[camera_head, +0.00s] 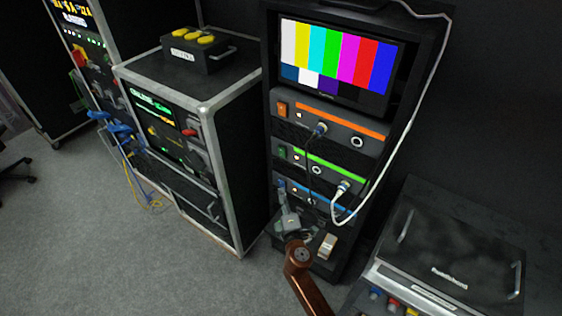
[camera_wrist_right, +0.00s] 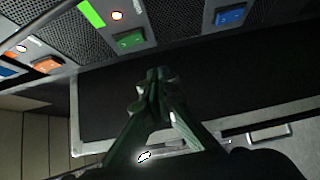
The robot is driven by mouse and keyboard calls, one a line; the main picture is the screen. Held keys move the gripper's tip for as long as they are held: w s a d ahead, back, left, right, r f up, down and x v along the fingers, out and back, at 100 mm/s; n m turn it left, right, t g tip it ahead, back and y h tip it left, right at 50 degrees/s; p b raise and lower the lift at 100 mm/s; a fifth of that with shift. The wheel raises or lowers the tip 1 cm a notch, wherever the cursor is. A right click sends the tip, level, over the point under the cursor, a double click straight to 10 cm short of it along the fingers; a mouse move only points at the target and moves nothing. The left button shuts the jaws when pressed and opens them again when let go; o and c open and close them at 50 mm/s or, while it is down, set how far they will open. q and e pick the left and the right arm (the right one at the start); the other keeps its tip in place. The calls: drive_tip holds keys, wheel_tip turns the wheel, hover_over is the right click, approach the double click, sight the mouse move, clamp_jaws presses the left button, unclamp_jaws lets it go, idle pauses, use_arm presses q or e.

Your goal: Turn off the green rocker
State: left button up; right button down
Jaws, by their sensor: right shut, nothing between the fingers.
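The green rocker (camera_head: 282,152) is on the left end of the green-striped unit (camera_head: 330,168), the middle one of the three stacked units in the rack. In the right wrist view the green rocker (camera_wrist_right: 130,40) shows beyond and a little left of my fingertips. My right gripper (camera_head: 285,196) is in front of the rack's lower left, below the green rocker, near the blue-striped unit. Its fingers (camera_wrist_right: 157,76) are shut and empty, apart from the rocker in the picture. I cannot tell which way the rocker is tipped. My left gripper is not in view.
The orange rocker (camera_head: 282,109) sits above, and a blue rocker (camera_wrist_right: 230,15) shows near the green one in the wrist view. A white cable (camera_head: 390,150) and a dark cable hang before the units. A flight case (camera_head: 235,170) stands left, another case (camera_head: 450,245) right.

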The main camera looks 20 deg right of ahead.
drive_tip(key=shift+n+t+h, duration=0.3)
drive_tip(key=shift+t, duration=0.2)
drive_tip(key=r, duration=0.5)
drive_tip(key=shift+a, duration=0.3)
approach(280, 150)
drive_tip(key=w+a, duration=0.3)
drive_tip(key=w+d, duration=0.1)
drive_tip(key=d, duration=0.1)
drive_tip(key=w+d, duration=0.1)
drive_tip(key=w, duration=0.1)
drive_tip(key=shift+d+r, duration=0.15)
drive_tip(key=shift+d, duration=0.25)
drive_tip(key=shift+s, duration=0.1)
